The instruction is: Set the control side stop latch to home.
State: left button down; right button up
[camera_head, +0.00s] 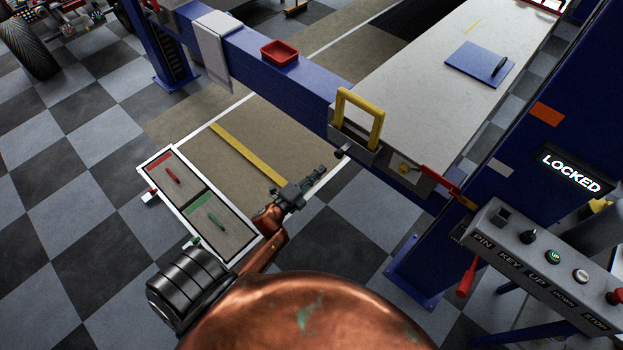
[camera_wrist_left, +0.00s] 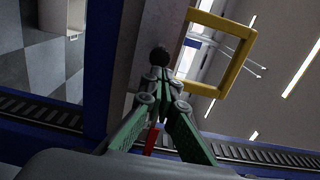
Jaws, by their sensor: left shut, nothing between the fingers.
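A small black-knobbed pin (camera_head: 342,152) sticks out of the end of a grey bracket on the blue beam, below a yellow square handle (camera_head: 360,115). In the left wrist view the black knob (camera_wrist_left: 161,56) is just beyond my fingertips, with the yellow handle (camera_wrist_left: 238,75) to its right. I cannot tell for sure which part is the stop latch. My left gripper (camera_head: 318,175) is shut and empty, pointing toward the knob; its fingertips (camera_wrist_left: 162,76) appear close to it, contact unclear. A red lever (camera_head: 438,178) is at the beam's end. My right gripper is not in view.
A control box (camera_head: 540,265) labelled PIN, KEY, UP, DOWN and STOP stands at right, under a LOCKED sign (camera_head: 571,171) on the blue post. A red tray (camera_head: 279,53) sits on the blue beam. A tray with red and green markings (camera_head: 238,252) is left of my gripper.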

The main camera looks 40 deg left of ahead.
aim_at(337, 156)
pick_arm(q)
jog(key=w, duration=0.6)
jog(key=shift+w+d, duration=0.25)
jog(key=shift+w, duration=0.05)
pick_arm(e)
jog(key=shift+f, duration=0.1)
